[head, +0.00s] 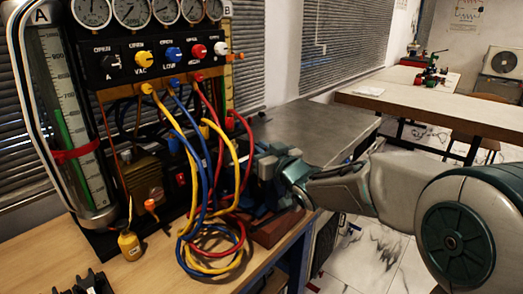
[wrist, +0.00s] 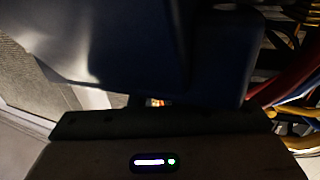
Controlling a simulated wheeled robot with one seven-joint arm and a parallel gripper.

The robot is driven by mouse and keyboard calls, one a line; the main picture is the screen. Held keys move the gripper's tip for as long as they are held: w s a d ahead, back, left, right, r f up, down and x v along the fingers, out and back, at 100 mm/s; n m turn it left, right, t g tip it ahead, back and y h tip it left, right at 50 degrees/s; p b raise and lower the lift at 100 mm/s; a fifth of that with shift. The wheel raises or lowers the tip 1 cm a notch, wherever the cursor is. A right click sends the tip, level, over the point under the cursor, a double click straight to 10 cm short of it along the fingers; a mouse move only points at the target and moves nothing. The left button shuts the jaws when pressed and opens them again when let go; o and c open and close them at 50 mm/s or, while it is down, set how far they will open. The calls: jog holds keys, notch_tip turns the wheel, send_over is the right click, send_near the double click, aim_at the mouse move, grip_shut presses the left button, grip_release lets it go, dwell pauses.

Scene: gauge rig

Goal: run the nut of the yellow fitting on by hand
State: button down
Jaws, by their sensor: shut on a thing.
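A yellow fitting (head: 205,131) shows among the hoses in the head view, near a yellow hose (head: 236,155). Another yellow hose end (head: 146,88) joins the manifold below the yellow knob. I cannot tell whether a nut is on either. The wrist view is very dark. A large dark blue shape fills its top, and a tiny red and yellow patch shows at its middle.
Blue and red hoses hang beside the yellow one and coil on the wooden bench (head: 145,270). A gauge panel (head: 165,65) and a glass cylinder (head: 70,130) stand at the left. A dark grey tabletop (head: 310,130) lies clear behind.

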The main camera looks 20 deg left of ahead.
jog(key=c, duration=1.4)
grip_release()
jog(key=v, duration=1.3)
jog(key=shift+s+d, duration=0.3)
